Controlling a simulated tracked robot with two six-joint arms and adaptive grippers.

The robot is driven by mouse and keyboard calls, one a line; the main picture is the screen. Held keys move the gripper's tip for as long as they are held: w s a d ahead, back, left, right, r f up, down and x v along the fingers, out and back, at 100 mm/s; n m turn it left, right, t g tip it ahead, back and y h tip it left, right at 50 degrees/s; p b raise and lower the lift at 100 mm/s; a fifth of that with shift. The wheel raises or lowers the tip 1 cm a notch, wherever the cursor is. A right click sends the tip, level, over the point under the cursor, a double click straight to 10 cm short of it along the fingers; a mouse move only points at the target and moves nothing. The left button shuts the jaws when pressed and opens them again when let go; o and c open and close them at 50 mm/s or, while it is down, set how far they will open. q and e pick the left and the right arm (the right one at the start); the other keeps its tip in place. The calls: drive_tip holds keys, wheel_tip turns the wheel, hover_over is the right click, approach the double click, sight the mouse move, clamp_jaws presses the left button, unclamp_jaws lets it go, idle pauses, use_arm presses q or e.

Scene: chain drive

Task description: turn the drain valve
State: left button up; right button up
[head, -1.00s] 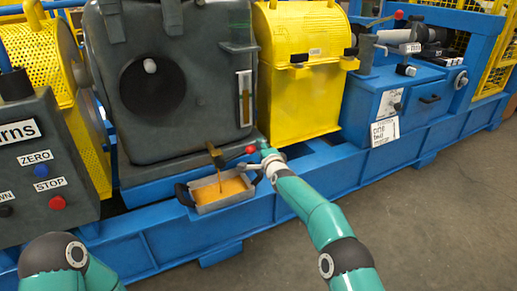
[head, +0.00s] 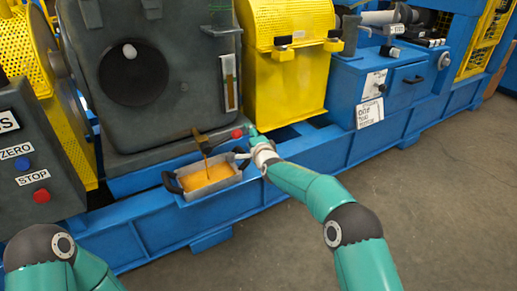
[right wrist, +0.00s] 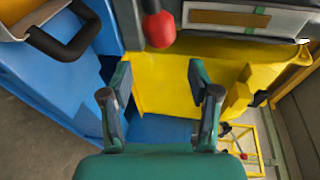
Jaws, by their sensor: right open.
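The drain valve (head: 203,142) is a dark brass-coloured spout low on the front of the grey gearbox housing. Its lever points right and ends in a red knob (head: 237,133). A thin amber stream runs from the spout into a metal tray (head: 183,196) of orange oil. My right gripper (head: 254,142) is close to the right of the red knob. In the right wrist view its two fingers (right wrist: 158,92) are apart and empty. The red knob (right wrist: 159,29) lies beyond the fingertips, not between them. My left gripper is out of view; only part of that arm shows.
The tray has black handles; one (right wrist: 75,38) shows in the right wrist view. A yellow guard (head: 285,75) stands right of the housing. A blue frame (head: 150,235) runs below. A control box with a red STOP button (head: 42,196) is at left. The floor at right is clear.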

drive_tip(key=v, duration=0.9)
